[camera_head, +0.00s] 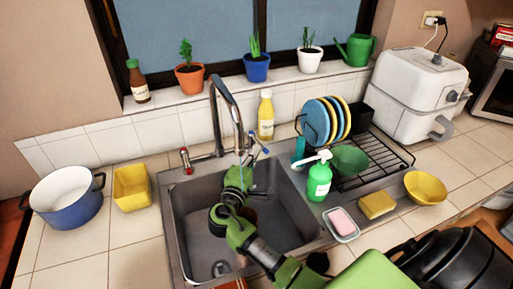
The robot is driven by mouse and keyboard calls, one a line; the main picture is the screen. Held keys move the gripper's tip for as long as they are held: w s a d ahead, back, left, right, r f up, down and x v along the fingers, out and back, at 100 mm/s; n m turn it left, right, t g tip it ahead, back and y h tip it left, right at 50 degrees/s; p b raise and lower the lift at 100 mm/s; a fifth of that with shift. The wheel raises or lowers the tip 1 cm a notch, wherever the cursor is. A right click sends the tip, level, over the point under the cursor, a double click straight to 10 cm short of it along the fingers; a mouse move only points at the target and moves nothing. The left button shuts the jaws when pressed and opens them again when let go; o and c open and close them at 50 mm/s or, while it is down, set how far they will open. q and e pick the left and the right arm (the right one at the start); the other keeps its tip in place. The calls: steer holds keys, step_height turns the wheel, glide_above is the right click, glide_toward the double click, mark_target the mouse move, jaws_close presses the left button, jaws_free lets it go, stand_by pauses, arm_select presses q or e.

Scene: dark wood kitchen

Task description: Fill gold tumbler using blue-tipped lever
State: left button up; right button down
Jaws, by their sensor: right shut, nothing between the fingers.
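The chrome faucet (216,115) arches over the sink, with a red-tipped lever (185,158) on its left. A blue-tipped lever (265,149) is on its right. My right gripper (255,149) is shut and empty, right beside the blue-tipped lever; I cannot tell whether they touch. A thin pale-blue streak like running water (241,166) hangs below the spout. A brownish shape that may be the gold tumbler (249,215) shows in the sink, mostly hidden behind my right arm. My left gripper is out of view.
The steel sink (190,225) has a drain at its lower left. A green soap bottle (319,180), a pink sponge in a dish (342,223) and a dish rack (385,160) stand close on the right. A blue pot (68,200) is left.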

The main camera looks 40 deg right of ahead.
steer(key=shift+w+a, duration=0.1)
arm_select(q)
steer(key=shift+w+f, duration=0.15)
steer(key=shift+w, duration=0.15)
arm_select(e)
steer(key=shift+s+d, duration=0.15)
steer(key=shift+d, duration=0.4)
steer(key=shift+s+d, duration=0.15)
steer(key=shift+d, duration=0.4)
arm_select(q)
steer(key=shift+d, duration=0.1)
